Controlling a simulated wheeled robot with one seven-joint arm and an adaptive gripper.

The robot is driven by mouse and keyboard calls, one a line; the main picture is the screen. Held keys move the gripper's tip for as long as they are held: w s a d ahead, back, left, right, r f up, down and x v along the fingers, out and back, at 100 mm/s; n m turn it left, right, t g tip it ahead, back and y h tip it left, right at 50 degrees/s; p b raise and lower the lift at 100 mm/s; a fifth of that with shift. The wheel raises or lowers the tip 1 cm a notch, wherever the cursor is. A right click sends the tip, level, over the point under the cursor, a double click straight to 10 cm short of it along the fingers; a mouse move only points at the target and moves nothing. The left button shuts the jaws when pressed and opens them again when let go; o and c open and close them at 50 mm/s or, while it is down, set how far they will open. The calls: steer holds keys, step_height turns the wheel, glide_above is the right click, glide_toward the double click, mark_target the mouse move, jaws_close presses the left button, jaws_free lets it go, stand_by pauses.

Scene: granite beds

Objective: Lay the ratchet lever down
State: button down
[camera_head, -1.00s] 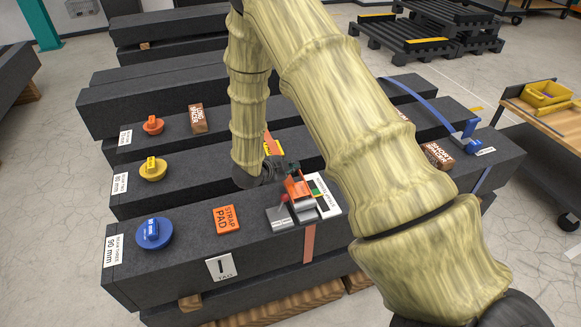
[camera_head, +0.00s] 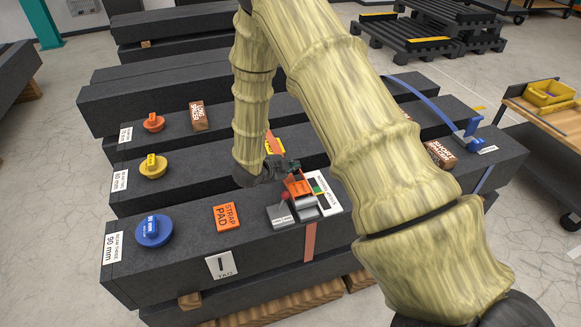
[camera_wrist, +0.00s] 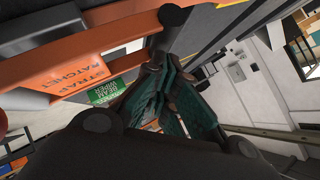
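The strap ratchet (camera_head: 306,207) sits on the front granite beam, with its orange lever (camera_head: 298,184) raised and tilted up from the grey body. In the wrist view the orange lever (camera_wrist: 118,66) runs across the upper left, with a "STRAP RATCHET" label beside it. My gripper (camera_head: 292,166) is right at the lever's upper end in the head view. In the wrist view its teal-padded fingers (camera_wrist: 165,62) are close together, with nothing seen between them. They are beside the lever's end; I cannot tell whether they touch it.
A short spacer (camera_head: 440,154) is to the right.

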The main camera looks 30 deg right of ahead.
steer(key=d+r+v, duration=0.1)
steer(key=r+v, duration=0.1)
steer(key=v, duration=1)
steer(key=shift+s+d+r+b, duration=0.15)
steer(key=shift+s+b, duration=0.15)
steer(key=shift+s, duration=0.2)
